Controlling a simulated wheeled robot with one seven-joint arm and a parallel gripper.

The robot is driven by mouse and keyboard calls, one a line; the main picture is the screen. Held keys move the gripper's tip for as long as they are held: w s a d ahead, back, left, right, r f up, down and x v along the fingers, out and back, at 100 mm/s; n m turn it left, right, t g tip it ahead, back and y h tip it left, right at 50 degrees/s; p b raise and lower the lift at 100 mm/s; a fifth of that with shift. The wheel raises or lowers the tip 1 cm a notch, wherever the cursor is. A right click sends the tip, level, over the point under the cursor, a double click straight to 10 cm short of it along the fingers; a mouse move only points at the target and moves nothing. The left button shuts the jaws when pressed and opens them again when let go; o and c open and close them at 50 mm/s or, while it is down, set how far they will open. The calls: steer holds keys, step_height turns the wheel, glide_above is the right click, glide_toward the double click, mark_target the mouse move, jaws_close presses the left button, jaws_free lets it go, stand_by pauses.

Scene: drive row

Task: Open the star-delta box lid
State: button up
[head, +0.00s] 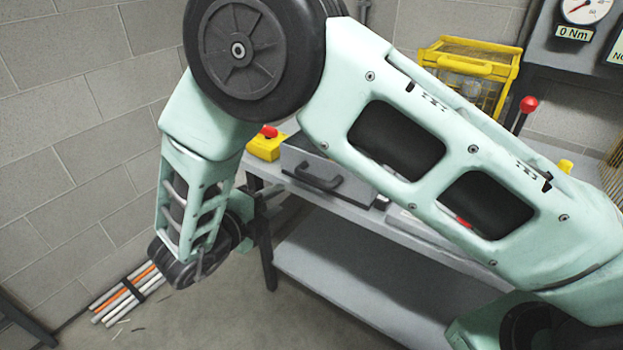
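A grey box (330,165) with a dark handle (318,181) on its front stands at the left end of the bench; I take it for the star-delta box. Its lid looks shut, but my arm covers its right part and some of its top. My gripper (272,200) is at the end of my arm, low and to the left of the box, beside the bench's left end. It is apart from the handle. Its fingers are small and dark against the bench leg, so I cannot tell their opening or see anything held.
A yellow box with a red button (265,145) sits left of the grey box. A yellow cage (470,70) and a red-knobbed lever (527,105) stand behind. The bench has a lower shelf (350,270). Bundled rods (128,292) lie on the floor by the wall.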

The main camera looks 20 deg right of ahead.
mark_target(311, 180)
steer(key=p+x, duration=0.2)
steer(key=x, duration=1.3)
steer(key=shift+r, duration=0.1)
jaws_close()
